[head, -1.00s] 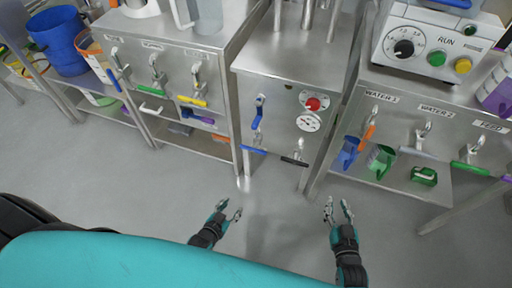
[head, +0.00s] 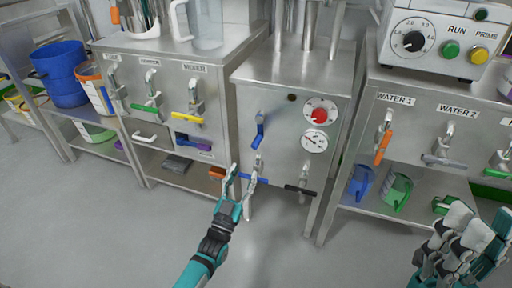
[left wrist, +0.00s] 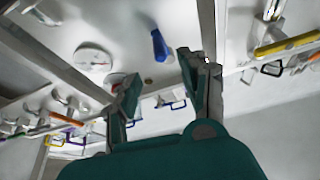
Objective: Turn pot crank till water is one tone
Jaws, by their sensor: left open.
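I cannot make out a pot, a crank or its water in these views. My left gripper (head: 243,177) is open, in front of the steel cabinet (head: 285,107) in the middle. Its fingers overlap a low blue handle (head: 254,178) in the head view; whether they touch it I cannot tell. In the left wrist view the open left gripper (left wrist: 162,75) has nothing between its fingers; an upper blue lever (left wrist: 161,45) lies beyond them. That blue lever (head: 258,137) is also in the head view. My right gripper (head: 470,240) is at the lower right, its fingertips unclear.
The middle cabinet has a red knob (head: 320,115), a gauge (head: 315,141) and a black handle (head: 300,190). A control box (head: 435,40) stands on the right bench. The floor in front is open.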

